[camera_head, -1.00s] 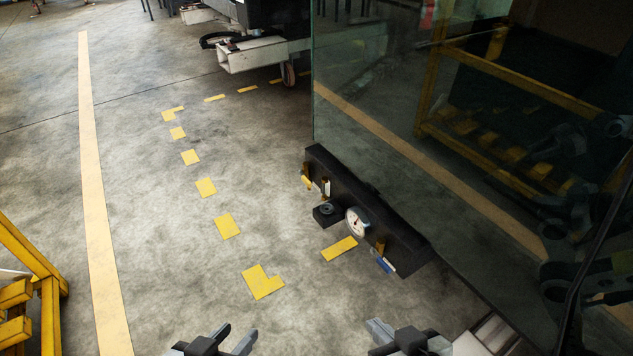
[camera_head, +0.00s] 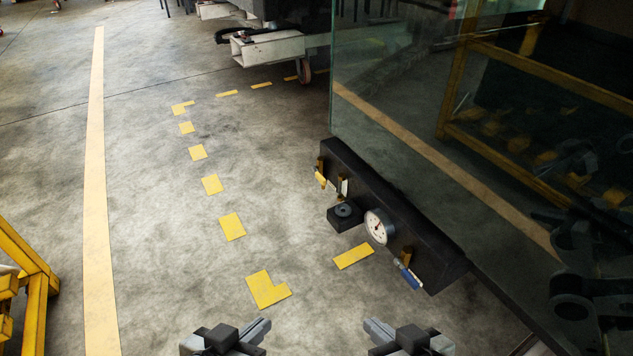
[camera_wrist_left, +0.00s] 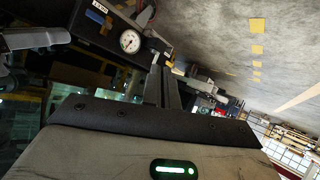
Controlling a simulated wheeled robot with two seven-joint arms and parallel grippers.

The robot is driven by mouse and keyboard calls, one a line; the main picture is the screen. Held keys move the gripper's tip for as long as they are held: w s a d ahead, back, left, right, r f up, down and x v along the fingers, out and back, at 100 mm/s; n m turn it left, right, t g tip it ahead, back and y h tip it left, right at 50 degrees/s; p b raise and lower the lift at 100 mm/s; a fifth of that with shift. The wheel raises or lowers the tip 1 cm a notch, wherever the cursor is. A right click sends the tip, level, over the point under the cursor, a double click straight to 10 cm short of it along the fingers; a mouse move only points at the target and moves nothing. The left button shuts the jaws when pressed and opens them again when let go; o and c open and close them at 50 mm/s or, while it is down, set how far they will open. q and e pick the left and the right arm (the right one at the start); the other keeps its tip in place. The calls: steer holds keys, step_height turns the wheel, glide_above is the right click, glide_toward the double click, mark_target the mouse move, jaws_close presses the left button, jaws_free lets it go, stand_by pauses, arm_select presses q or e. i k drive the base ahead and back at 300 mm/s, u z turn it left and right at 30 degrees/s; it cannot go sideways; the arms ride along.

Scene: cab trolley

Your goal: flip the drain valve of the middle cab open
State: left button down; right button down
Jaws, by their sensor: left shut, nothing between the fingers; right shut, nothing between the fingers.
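The glass-sided cab has a black panel (camera_head: 355,186) along its lower edge. The panel carries a valve with a yellow handle (camera_head: 321,180), a round white gauge (camera_head: 379,226) and a valve with a blue handle (camera_head: 408,276). Labels are too small to tell which is the drain valve. The gauge (camera_wrist_left: 130,41) and blue handle (camera_wrist_left: 95,17) also show in the left wrist view. My left gripper (camera_head: 264,326) is shut and empty, below and left of the panel. My right gripper (camera_head: 373,325) is shut and empty, below the blue handle. Both are apart from the valves.
A black block fitting (camera_head: 345,216) juts out from the panel beside the gauge. A yellow frame (camera_head: 35,290) stands at the left edge. Another trolley (camera_head: 270,45) stands at the back. The concrete floor between is clear, with yellow markings (camera_head: 232,227).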

mark_target(318, 176)
steer(key=k, duration=0.5)
steer(key=u, duration=0.85)
steer(key=i, duration=0.9)
steer(key=z, duration=1.6)
steer(key=i, duration=0.5)
